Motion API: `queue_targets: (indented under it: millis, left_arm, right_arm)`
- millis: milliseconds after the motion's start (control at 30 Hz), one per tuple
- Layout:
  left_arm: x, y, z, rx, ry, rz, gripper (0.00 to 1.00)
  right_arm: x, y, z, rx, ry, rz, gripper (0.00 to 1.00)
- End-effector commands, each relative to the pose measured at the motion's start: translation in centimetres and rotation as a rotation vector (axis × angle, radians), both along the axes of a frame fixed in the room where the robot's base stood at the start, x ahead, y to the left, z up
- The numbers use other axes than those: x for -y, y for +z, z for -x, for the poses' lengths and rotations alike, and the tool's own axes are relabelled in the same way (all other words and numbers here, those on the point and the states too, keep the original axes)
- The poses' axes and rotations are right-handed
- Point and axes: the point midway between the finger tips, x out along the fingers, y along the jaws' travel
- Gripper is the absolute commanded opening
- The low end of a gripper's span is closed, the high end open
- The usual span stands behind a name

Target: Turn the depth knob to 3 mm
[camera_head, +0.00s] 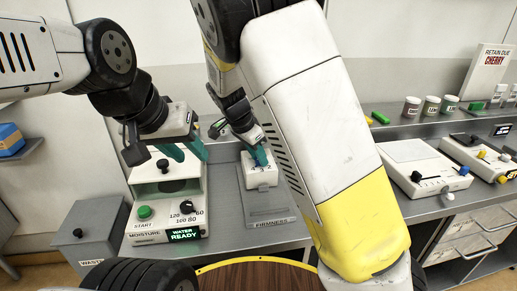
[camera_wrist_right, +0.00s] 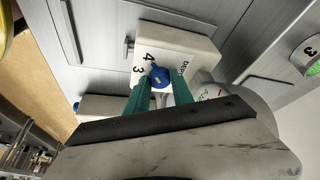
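The blue depth knob (camera_wrist_right: 158,75) is on the face of a white box (camera_wrist_right: 178,45) in the right wrist view. The figures 4 and 3 and part of the word DEPTH are printed around it. I cannot tell which figure the knob points at. My right gripper (camera_wrist_right: 160,88) has its green fingers on either side of the knob, very near or touching it. In the head view the right gripper (camera_head: 258,157) is at the small white device (camera_head: 262,178) on the FIRMNESS stand, and the knob is hidden. My left gripper (camera_head: 186,153) is open and empty above the moisture device.
The moisture device (camera_head: 160,215) has a green START button, a black dial and a lit WATER READY display. A grey waste box (camera_head: 88,235) stands left of it. White devices (camera_head: 425,170) with knobs stand at right. Jars (camera_head: 431,105) stand on the shelf behind.

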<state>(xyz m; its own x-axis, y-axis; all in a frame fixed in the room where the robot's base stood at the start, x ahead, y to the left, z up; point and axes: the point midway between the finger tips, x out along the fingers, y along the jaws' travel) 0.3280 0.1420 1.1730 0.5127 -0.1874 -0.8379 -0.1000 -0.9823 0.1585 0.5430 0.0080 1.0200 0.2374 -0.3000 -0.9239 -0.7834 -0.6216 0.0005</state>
Motion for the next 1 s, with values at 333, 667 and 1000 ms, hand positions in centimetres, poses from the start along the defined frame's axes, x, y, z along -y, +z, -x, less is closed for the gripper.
queue_targets:
  millis: [333,667,1000]
  left_arm:
    - [0.00,0.00,0.00,0.000,0.000,0.000,0.36]
    - [0.00,0.00,0.00,0.000,0.000,0.000,0.36]
    - [0.00,0.00,0.00,0.000,0.000,0.000,0.36]
  right_arm:
    - [0.01,0.05,0.03,0.000,0.044,-0.002,0.00]
    - [0.20,0.09,0.15,0.000,0.264,-0.003,0.00]
    - [0.42,0.11,0.22,0.003,0.565,-0.004,0.00]
